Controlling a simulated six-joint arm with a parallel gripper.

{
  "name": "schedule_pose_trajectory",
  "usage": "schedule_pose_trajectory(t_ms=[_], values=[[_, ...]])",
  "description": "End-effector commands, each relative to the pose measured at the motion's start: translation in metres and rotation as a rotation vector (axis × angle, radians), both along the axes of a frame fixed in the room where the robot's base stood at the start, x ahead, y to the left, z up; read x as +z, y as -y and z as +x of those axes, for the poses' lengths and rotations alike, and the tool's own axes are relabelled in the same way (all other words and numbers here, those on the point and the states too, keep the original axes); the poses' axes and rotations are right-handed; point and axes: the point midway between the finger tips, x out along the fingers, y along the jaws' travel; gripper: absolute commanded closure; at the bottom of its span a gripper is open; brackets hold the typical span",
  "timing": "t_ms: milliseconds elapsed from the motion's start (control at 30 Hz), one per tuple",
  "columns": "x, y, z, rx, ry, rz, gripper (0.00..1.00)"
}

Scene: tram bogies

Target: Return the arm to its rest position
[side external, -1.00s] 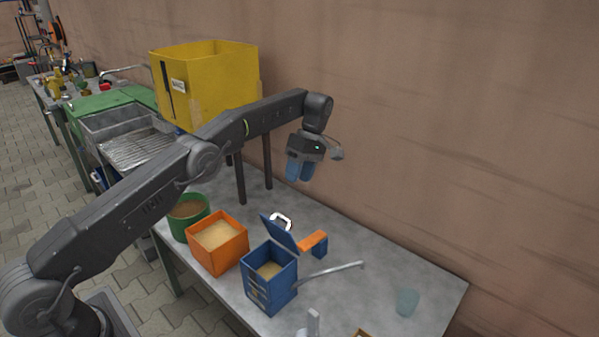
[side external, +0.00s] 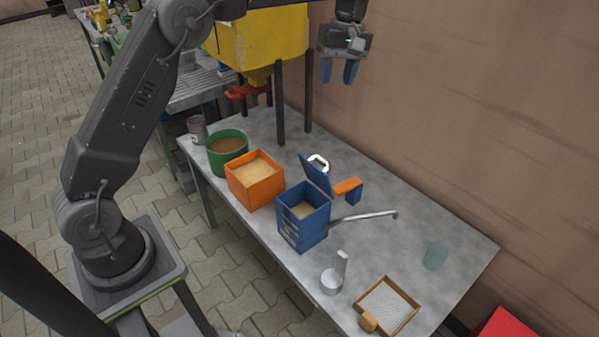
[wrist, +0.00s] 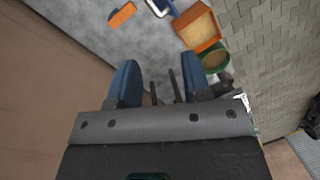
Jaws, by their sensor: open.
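My gripper (side external: 338,72) is high above the far side of the grey table (side external: 420,225), near the wall and right of the yellow hopper (side external: 262,40). Its two blue fingers point down and stand apart with nothing between them. In the wrist view my gripper (wrist: 155,85) also shows its blue fingers spread, with the table far below. My arm is raised, and part of it runs out of the top of the side view.
On the table stand a green tub (side external: 227,150), an orange box (side external: 254,180) and a blue box (side external: 303,215) with its lid open. A framed sieve (side external: 388,305), a metal scoop (side external: 333,280) and a translucent cup (side external: 435,256) are nearer the right. The hopper's dark legs stand on the table.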

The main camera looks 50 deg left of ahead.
Motion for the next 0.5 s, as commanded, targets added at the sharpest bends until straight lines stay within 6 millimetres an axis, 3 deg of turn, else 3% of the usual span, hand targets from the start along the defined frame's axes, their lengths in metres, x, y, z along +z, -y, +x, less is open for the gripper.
schedule_pose_trajectory(t_ms=[33,200,333,500], values=[[0.017,0.003,-0.015,-0.056,0.037,-0.007,0.56],[0.05,0.01,-0.063,-0.254,0.147,-0.02,0.56],[0.065,0.016,-0.105,-0.407,0.231,-0.015,0.56],[0.069,0.022,-0.165,-0.606,0.335,0.008,0.56]])
